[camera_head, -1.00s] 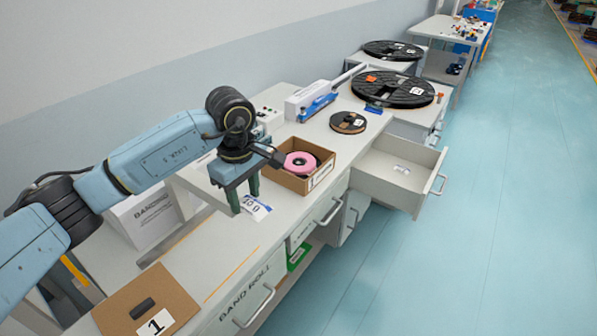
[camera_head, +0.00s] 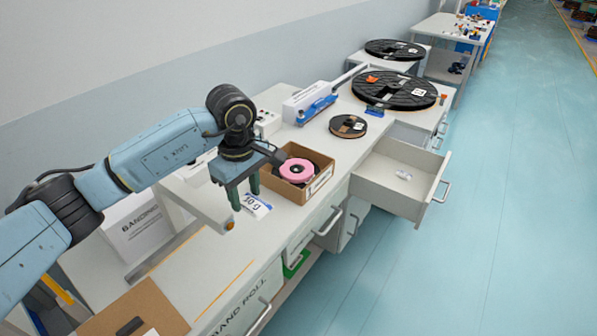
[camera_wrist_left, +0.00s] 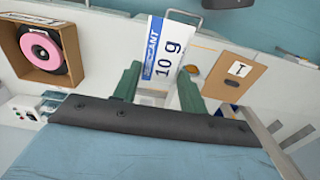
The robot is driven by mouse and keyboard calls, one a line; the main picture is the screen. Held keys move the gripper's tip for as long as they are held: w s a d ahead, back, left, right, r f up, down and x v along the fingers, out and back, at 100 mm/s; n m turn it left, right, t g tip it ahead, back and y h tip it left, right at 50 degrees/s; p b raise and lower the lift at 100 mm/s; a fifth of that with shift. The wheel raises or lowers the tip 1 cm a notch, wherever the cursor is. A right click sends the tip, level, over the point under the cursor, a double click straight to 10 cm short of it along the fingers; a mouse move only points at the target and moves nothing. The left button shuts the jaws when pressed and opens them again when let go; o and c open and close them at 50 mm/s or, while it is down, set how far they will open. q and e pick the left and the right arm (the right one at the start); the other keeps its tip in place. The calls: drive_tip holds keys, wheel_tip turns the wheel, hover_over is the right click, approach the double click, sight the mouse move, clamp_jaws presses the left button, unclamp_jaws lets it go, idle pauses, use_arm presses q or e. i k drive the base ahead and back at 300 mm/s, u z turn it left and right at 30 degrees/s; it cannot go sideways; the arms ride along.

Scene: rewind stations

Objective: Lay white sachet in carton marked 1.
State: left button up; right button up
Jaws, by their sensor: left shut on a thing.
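My left gripper (camera_head: 243,194) is shut on a white sachet (camera_head: 257,206) with a blue edge and "10 g" print. It hangs from the fingertips above the bench; the wrist view shows the sachet (camera_wrist_left: 166,50) between the green fingers (camera_wrist_left: 158,88). An open brown carton (camera_head: 318,184) with a pink-and-black roll (camera_head: 297,170) inside stands just right of the gripper. The label on its side is too small to read. A flat brown piece (camera_head: 155,306) lies at lower left; the wrist view shows a "1" label (camera_wrist_left: 238,69) on it. My right gripper is out of view.
An open drawer (camera_head: 392,196) with a small white item (camera_head: 404,175) juts out at right. Black reels (camera_head: 394,91), a small reel (camera_head: 348,126) and a white box with a blue tool (camera_head: 316,108) stand behind the carton. The floor at right is clear.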

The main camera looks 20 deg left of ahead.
sight(296, 168)
drive_tip(key=u, duration=0.1)
drive_tip(key=i, duration=1.3)
drive_tip(key=z, duration=0.1)
